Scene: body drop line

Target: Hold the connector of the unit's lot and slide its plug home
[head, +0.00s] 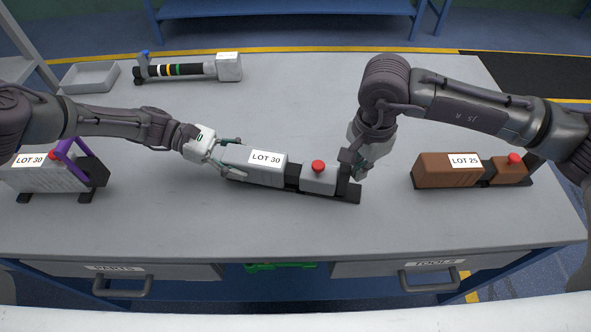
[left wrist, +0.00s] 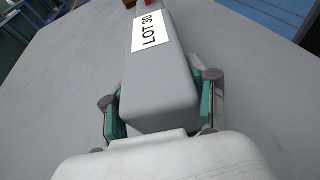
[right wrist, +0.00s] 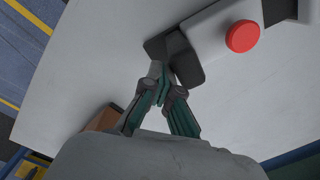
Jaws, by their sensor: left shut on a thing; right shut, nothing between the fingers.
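A grey connector (head: 257,163) labelled LOT 30 lies on a black base in the middle of the table. Its grey plug (head: 318,180) with a red button sits to the right, with a dark gap between them. My left gripper (head: 222,160) is shut on the connector's left end; the left wrist view shows the fingers (left wrist: 160,110) on both sides of the grey body (left wrist: 160,85). My right gripper (head: 352,163) is shut and empty at the plug's right end. In the right wrist view its tips (right wrist: 165,85) are beside a black end piece (right wrist: 182,60); I cannot tell if they touch.
A brown connector (head: 447,170) labelled LOT 25 lies at the right. A grey finned unit (head: 50,178) labelled LOT 30, with a purple handle, stands at the left. A grey tray (head: 90,77) and a striped cylindrical part (head: 185,69) are at the back. The front of the table is clear.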

